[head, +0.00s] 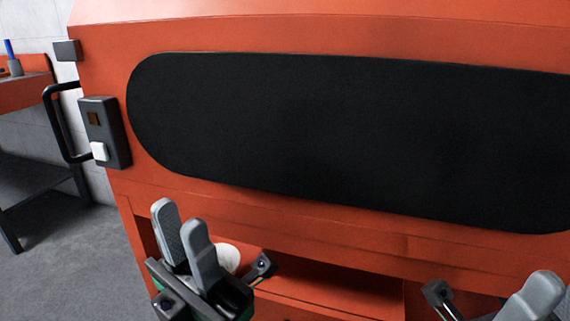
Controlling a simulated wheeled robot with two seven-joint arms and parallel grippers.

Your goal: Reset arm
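My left gripper (179,216) is at the lower left in the head view, pointing up, in front of the lower part of the orange machine (330,30). Its two grey fingers stand a little apart with nothing between them. My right gripper (535,295) is at the bottom right corner. Only one grey finger tip and part of its body show; the rest is cut off by the frame, so its opening cannot be told.
The machine has a long black panel (340,135), a switch box (105,133) and a black handle (58,125). Below is an orange recess (320,285) with a white round thing (227,258) behind my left gripper. A workbench (25,92) stands at left; grey floor (75,260) is clear.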

